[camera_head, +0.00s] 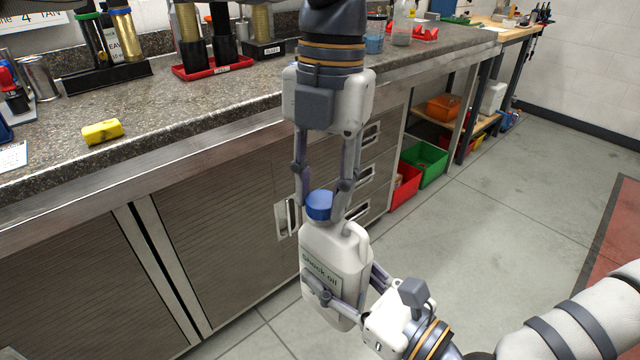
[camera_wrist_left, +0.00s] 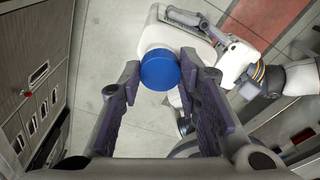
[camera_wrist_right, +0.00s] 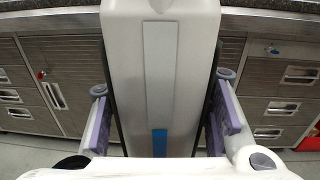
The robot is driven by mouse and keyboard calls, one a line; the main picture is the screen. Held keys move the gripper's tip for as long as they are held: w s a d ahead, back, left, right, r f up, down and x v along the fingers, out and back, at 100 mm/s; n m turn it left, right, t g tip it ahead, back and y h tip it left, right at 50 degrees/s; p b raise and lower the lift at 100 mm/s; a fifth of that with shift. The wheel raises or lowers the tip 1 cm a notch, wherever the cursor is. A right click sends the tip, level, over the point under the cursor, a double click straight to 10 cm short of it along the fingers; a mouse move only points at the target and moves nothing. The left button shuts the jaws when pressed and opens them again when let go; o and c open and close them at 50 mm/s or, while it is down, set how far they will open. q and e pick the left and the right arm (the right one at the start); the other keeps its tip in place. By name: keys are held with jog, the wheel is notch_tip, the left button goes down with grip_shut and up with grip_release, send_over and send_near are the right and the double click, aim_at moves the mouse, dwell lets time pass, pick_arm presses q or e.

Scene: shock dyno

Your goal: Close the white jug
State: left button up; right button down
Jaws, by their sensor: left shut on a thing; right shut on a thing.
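The white jug (camera_head: 335,255), labelled Shock oil, is held in the air in front of the bench, slightly tilted. My right gripper (camera_head: 347,287) is shut around its body from the lower right; the jug fills the middle of the right wrist view (camera_wrist_right: 160,60). My left gripper (camera_head: 320,210) points down from above, shut on the blue cap (camera_head: 319,204). The cap is at the jug's mouth, and the neck is hidden beneath it. In the left wrist view, the cap (camera_wrist_left: 160,70) sits between the fingertips. I cannot tell whether it is fully seated.
The granite bench (camera_head: 200,105) runs behind, above grey cabinets (camera_head: 230,230). Green (camera_head: 425,163) and red bins (camera_head: 404,188) stand on the floor. Open floor (camera_head: 500,230) is at right.

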pick_arm(q)
jog(key=m, duration=0.4)
jog(key=shift+m, duration=0.3)
jog(key=o, duration=0.7)
jog(key=shift+r, duration=0.15)
notch_tip(320, 180, up, 4)
jog(key=shift+r, duration=0.15)
jog(key=shift+c, duration=0.3)
